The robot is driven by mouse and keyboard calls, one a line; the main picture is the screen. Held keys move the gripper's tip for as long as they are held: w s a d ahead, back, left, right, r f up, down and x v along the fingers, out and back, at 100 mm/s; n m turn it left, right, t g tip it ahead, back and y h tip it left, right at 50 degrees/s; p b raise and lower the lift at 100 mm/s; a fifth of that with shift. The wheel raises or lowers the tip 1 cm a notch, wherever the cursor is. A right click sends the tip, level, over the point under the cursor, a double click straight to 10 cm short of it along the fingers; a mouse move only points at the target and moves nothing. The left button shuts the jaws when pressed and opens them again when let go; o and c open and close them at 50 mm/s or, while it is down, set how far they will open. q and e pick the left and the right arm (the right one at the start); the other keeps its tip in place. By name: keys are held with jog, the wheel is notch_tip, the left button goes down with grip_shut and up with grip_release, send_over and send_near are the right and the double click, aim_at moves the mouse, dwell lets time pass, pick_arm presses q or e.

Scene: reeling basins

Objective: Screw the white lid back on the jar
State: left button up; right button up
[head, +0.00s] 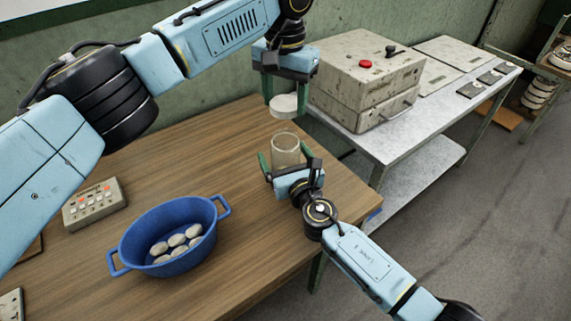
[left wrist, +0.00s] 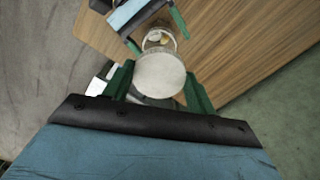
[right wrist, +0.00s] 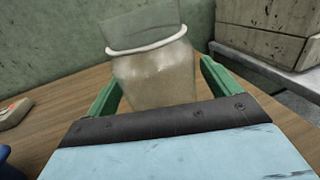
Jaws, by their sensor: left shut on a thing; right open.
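The white lid (head: 284,106) is a round disc between the fingers of my left gripper (head: 287,98), which is shut on it. In the left wrist view the lid (left wrist: 160,74) lies flat between both green fingers. The clear glass jar (head: 286,148) stands upright and uncovered on the wooden table, below the lid with a gap between them. My right gripper (head: 285,163) is open, its fingers on either side of the jar's lower part. In the right wrist view the jar (right wrist: 155,80) shows a pale ring near its top; finger contact is not clear.
A blue basin (head: 168,238) with several white cocoons stands at the table's front left. A control box with buttons (head: 94,203) lies behind it. A metal bench (head: 395,140) with a grey machine (head: 366,80) stands at the right. The table between basin and jar is clear.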

aim_at(285, 118)
jog(key=shift+w, duration=0.1)
jog(key=shift+c, duration=0.4)
jog(key=c, duration=1.4)
pick_arm(q)
jog(key=shift+f, duration=2.5)
jog(key=shift+f, duration=0.9)
jog(key=shift+f, duration=0.5)
